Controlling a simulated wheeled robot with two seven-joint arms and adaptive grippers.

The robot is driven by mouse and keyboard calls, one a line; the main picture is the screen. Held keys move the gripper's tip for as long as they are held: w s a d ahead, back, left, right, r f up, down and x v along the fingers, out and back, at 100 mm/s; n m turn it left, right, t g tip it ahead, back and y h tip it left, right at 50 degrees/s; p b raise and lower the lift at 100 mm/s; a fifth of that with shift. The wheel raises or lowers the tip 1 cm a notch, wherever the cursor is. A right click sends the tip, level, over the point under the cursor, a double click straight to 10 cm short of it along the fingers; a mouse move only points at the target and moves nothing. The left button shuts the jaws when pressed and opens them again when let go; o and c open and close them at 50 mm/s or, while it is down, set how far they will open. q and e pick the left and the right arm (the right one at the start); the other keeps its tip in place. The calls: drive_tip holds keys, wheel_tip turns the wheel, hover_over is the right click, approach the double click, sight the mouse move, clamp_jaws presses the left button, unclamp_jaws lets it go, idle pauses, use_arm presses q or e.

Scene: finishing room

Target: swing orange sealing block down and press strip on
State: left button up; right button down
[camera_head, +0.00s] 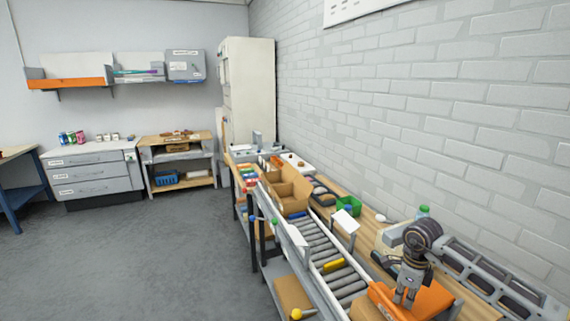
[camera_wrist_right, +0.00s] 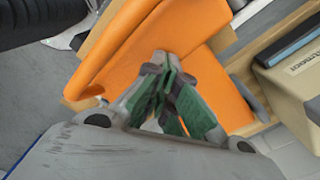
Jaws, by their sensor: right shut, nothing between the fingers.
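The orange sealing block (camera_head: 429,299) is at the lower right of the head view, at the near end of the roller conveyor. It also fills the upper middle of the right wrist view (camera_wrist_right: 130,40). My right gripper (camera_head: 404,301) is shut and empty, pointing down at the orange block. In the right wrist view its closed fingers (camera_wrist_right: 165,65) are against or just above the orange surface; I cannot tell whether they touch. No strip can be made out. My left gripper is not in view.
The roller conveyor (camera_head: 322,250) runs away from the block, with a yellow roller (camera_head: 333,265) on it. The floor (camera_head: 130,250) at left is clear.

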drive_tip(key=shift+f+b, duration=0.3)
drive_tip(key=shift+f, duration=0.25)
idle(1.2)
drive_tip(key=shift+r, duration=0.1)
drive_tip(key=shift+r+p, duration=1.75)
drive_tip(key=shift+r, duration=1.75)
